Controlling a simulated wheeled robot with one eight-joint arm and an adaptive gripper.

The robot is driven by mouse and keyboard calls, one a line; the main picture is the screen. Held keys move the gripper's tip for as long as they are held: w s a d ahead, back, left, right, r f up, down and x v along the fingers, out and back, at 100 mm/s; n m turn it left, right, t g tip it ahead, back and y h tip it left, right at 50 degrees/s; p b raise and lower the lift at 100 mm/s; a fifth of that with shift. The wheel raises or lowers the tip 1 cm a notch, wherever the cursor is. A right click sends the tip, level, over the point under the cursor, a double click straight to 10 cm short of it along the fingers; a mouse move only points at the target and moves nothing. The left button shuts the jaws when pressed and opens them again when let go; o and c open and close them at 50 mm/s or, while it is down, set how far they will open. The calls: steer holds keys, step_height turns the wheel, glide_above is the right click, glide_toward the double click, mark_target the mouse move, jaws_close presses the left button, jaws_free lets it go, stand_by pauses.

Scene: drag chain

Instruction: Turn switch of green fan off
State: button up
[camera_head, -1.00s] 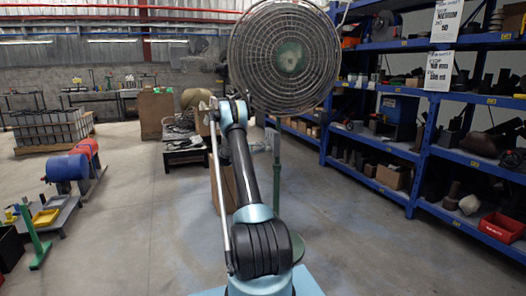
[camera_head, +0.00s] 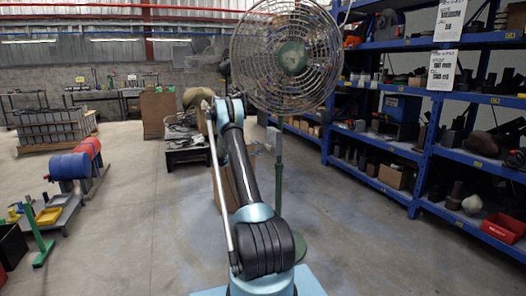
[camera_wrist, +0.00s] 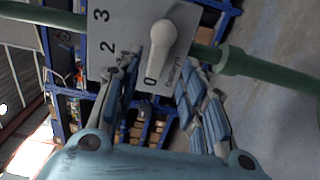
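The fan (camera_head: 288,58) has a round wire cage and a green hub, on a green pole (camera_head: 279,185). A small grey switch box (camera_head: 273,138) is on the pole. In the wrist view its grey panel (camera_wrist: 112,30) bears the figures 3, 2 and 0. The light grey lever knob (camera_wrist: 163,48) has its narrow end at the 0. My gripper (camera_wrist: 158,72) is open, with one finger on each side of the knob's narrow end. Contact with the knob cannot be told. In the head view my arm hides the gripper.
Blue shelving (camera_head: 420,150) with boxes and parts stands on the right. A dark table (camera_head: 188,150) with cables is behind my arm. Blue and red drums (camera_head: 70,166) are at the left.

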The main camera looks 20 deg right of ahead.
steer(key=a, duration=0.7)
steer(key=shift+s, duration=0.15)
